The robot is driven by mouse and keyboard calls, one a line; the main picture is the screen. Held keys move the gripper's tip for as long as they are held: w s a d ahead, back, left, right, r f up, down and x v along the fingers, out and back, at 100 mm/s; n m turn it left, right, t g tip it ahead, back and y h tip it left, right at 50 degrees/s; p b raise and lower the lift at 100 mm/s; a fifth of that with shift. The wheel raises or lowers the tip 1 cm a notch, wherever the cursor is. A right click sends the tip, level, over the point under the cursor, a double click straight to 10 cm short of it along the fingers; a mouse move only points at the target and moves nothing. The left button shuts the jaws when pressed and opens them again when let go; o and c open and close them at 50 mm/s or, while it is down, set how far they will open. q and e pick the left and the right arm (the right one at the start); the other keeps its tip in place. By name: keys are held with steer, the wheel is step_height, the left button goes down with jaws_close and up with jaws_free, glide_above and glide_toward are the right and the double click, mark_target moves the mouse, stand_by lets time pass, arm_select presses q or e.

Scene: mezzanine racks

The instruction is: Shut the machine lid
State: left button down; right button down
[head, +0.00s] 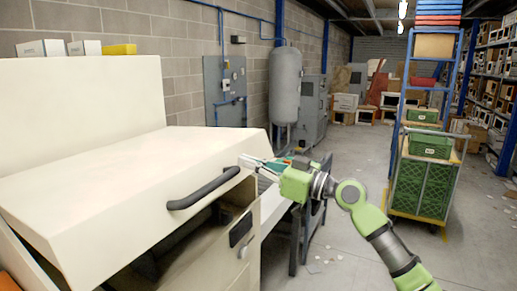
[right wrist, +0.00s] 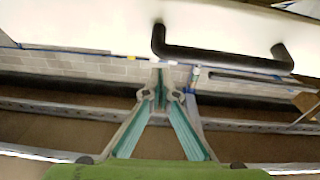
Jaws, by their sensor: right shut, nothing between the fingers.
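The machine lid (head: 110,180) is a large cream cover at the left of the head view. It is tilted, with a dark gap between its front edge and the machine body (head: 215,260). A black bar handle (head: 203,190) is on its front face and also shows in the right wrist view (right wrist: 225,58). My right gripper (head: 248,161) is shut and empty, at the lid's right end near the handle. In the right wrist view its fingertips (right wrist: 160,82) are below the handle's left end; I cannot tell whether they touch the lid. My left gripper is out of view.
Small boxes (head: 85,47) stand on the cream block behind the lid. A grey tank (head: 285,85) and cabinets are along the block wall. A blue-framed trolley with green crates (head: 422,185) stands at the right. The floor (head: 345,245) between machine and trolley is mostly clear.

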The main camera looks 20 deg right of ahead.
mark_target(229, 187)
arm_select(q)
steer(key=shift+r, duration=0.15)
arm_select(e)
steer(key=shift+w+f, duration=0.1)
steer(key=shift+f, duration=0.35)
